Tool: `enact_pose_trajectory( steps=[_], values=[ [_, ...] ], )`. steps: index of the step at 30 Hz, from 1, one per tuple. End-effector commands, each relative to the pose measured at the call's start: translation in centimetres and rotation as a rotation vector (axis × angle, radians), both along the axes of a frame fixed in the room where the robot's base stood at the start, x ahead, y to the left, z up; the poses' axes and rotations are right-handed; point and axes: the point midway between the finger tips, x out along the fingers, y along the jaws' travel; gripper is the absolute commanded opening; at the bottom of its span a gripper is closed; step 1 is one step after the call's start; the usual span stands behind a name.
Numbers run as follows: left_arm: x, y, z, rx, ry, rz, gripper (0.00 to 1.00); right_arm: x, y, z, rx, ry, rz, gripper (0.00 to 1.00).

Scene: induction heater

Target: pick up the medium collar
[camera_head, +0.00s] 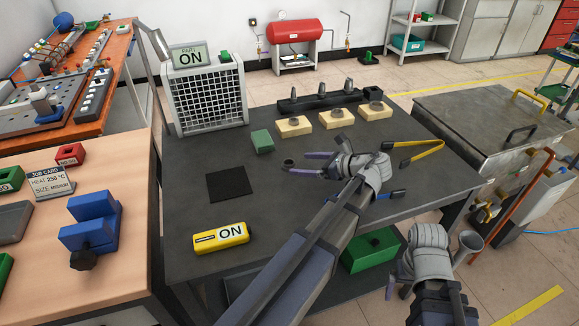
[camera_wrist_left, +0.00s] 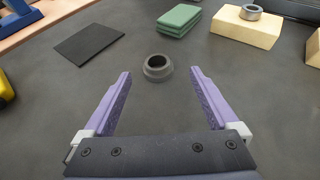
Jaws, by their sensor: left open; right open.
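A small dark collar (camera_head: 288,162) lies on the dark bench. It also shows in the left wrist view (camera_wrist_left: 157,68) as a stepped ring with an open bore. I cannot tell its size class. My left gripper (camera_head: 289,163) is open and empty. In the left wrist view its fingers (camera_wrist_left: 157,80) point at the collar, which sits just past the fingertips and roughly midway between them, apparently untouched. More collars sit on pale blocks: left (camera_head: 294,119), middle (camera_head: 336,112) and right (camera_head: 375,105). My right gripper (camera_head: 397,291) is low at the bottom right, open, clear of the bench.
A green block stack (camera_head: 262,141) and a black pad (camera_head: 229,184) lie near the collar. Yellow-handled tongs (camera_head: 429,151) lie right of my left wrist. The job card (camera_head: 52,183) reads 250 °C, size medium.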

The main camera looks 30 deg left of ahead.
Motion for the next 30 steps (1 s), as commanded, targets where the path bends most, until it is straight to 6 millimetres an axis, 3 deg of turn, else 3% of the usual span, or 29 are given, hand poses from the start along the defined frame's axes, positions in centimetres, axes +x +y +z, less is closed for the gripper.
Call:
enact_pose_trajectory(
  steps=[7,15,30],
  values=[
    [-0.3,3.4,-1.5,0.0,-0.001,0.003,0.94,0.0,0.0,-1.5,0.0,0.0,0.0,0.93],
    [-0.2,3.8,-1.4,0.0,0.0,0.0,0.94,0.0,0.0,-1.4,0.0,0.0,0.0,0.93],
    [-0.2,3.7,-1.4,0.0,0.0,0.0,0.37,0.0,0.0,-1.4,0.0,0.0,0.0,0.93]
  ],
)
